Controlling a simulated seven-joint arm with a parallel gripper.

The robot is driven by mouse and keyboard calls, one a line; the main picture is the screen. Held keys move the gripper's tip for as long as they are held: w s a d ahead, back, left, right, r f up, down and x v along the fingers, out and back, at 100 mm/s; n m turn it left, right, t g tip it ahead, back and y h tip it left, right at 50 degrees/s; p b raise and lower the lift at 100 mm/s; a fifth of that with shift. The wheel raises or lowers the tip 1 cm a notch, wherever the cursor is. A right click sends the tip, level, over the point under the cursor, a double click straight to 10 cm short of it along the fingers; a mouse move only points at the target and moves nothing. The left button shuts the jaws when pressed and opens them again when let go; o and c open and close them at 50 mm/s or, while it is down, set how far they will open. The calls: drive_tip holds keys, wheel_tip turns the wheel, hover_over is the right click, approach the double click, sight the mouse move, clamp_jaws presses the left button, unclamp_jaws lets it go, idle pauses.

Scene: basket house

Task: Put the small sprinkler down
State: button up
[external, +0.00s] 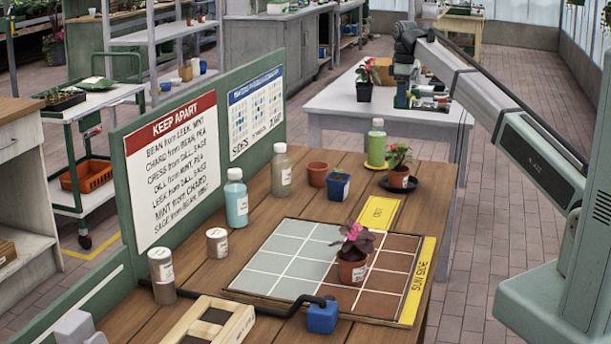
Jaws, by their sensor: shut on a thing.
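My gripper (403,97) is at the upper right, at the end of my arm, pointing down in front of or over the white table at the back. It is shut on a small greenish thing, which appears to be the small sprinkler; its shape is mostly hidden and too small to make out. I cannot tell how far above the surface it is. The wooden table (215,295) stands nearer the camera, to the left of my arm.
The wooden table holds a planting grid (275,282), a pot with a pink flower (352,270), a green bottle (376,150), a blue bottle (236,205) and a blue block (322,316) by a black tube. A sign board (175,160) lines its left. The white table (335,98) holds a red-flowered pot (364,90).

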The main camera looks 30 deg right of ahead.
drive_tip(key=d, duration=0.6)
drive_tip(key=shift+s+a+f, duration=0.1)
drive_tip(key=shift+a+f, duration=0.05)
drive_tip(key=shift+f, duration=5.15)
drive_tip(key=shift+s+a+f, duration=0.1)
drive_tip(key=shift+f, duration=5.15)
drive_tip(key=shift+f, duration=0.1)
drive_tip(key=o, duration=1.1)
wheel_tip(320, 180, up, 12)
drive_tip(key=shift+r, duration=0.15)
